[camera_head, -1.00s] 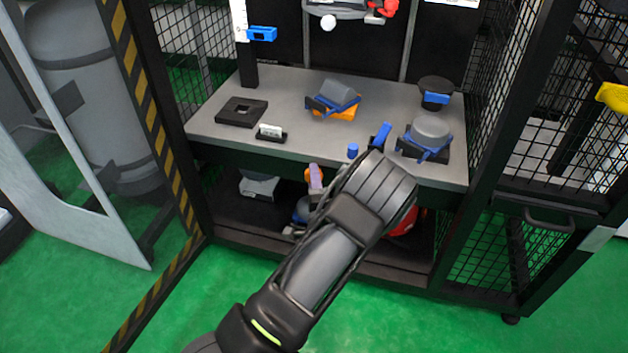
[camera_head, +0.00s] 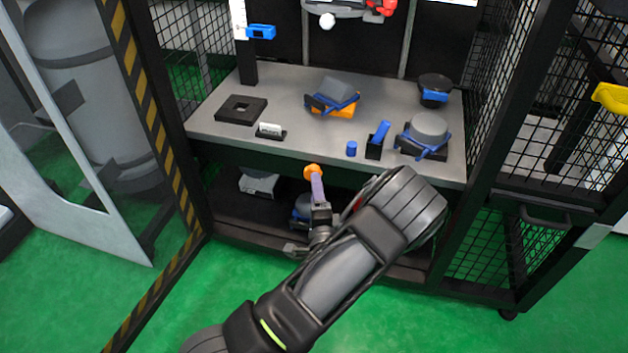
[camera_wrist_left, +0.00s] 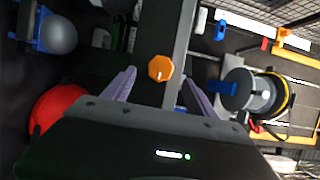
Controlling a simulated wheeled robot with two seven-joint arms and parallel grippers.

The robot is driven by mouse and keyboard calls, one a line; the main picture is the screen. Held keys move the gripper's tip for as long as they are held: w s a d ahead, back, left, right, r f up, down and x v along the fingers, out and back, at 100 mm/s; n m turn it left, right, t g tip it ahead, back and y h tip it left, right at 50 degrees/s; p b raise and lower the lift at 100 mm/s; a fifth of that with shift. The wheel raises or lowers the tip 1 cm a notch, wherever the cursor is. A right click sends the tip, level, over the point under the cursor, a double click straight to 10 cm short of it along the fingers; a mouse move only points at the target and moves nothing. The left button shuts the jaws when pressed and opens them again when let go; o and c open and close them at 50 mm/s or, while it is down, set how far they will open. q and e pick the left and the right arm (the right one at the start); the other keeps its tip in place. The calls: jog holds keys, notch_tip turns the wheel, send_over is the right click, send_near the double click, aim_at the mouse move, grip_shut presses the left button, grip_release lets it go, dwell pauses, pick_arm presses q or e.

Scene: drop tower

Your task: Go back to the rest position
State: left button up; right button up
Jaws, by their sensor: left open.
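My left arm rises from the bottom of the head view. My left gripper (camera_head: 318,186), with purple fingers, is in front of the workbench's (camera_head: 290,90) front edge, above the lower shelf. In the left wrist view the two fingers (camera_wrist_left: 158,78) stand apart with nothing held. An orange knob-like piece (camera_wrist_left: 160,68) shows between the fingertips in that view; it also shows just above the fingers in the head view (camera_head: 312,171). I cannot tell whether they touch it. My right gripper is not in view.
On the bench are a black square block (camera_head: 222,110), a grey-blue device on an orange base (camera_head: 335,92), a round grey device (camera_head: 430,127) and a small blue cylinder (camera_head: 351,148). A mesh cage wall (camera_head: 500,80) stands at the right. Green floor (camera_head: 200,310) in front is open.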

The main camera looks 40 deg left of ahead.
pick_arm(q)
jog(key=shift+v, duration=1.15)
